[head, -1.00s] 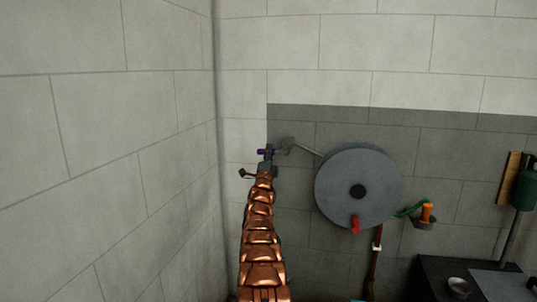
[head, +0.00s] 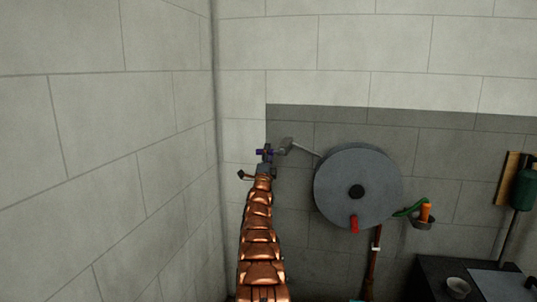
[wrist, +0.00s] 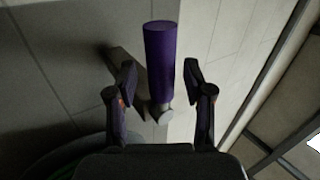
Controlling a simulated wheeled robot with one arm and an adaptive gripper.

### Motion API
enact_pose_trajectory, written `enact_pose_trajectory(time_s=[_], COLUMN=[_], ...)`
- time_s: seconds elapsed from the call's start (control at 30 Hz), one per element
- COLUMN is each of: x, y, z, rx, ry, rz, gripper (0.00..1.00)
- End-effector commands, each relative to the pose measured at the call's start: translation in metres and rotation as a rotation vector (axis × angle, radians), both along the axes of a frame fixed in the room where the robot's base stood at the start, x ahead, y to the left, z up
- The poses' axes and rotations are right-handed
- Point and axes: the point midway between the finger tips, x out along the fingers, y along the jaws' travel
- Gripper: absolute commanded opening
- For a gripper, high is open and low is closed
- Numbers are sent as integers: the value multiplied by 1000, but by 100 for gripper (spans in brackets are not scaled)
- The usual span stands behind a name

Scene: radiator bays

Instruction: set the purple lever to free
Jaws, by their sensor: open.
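The purple lever handle (wrist: 161,60) stands between the two fingers of my gripper (wrist: 161,85) in the wrist view. There is a gap on each side of it, so the fingers are open around it. Its lower end meets a pale metal part (wrist: 152,108). In the head view the purple handle (head: 259,152) shows as a small bar at the tip of my arm, partly hidden by my gripper (head: 266,160). A grey arm with a flat plate (head: 287,145) runs from beside the handle to the round grey disc (head: 357,186). Any free marking cannot be made out.
A red handle (head: 354,224) sits low on the disc. To the right are a cup with an orange item (head: 425,213), a green tool (head: 524,188) and a dark bench (head: 440,272). A bare block wall (head: 110,150) stands close on the left.

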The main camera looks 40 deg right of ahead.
Motion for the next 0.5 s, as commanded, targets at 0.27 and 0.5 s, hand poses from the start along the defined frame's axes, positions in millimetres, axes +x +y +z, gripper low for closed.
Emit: enact_pose_trajectory(time_s=[0.27, 0.5], x=[-8, -13], y=[7, 19], z=[-7, -13], rx=[1, 4], ry=[0, -3], rz=[-3, 5], gripper=[52, 52])
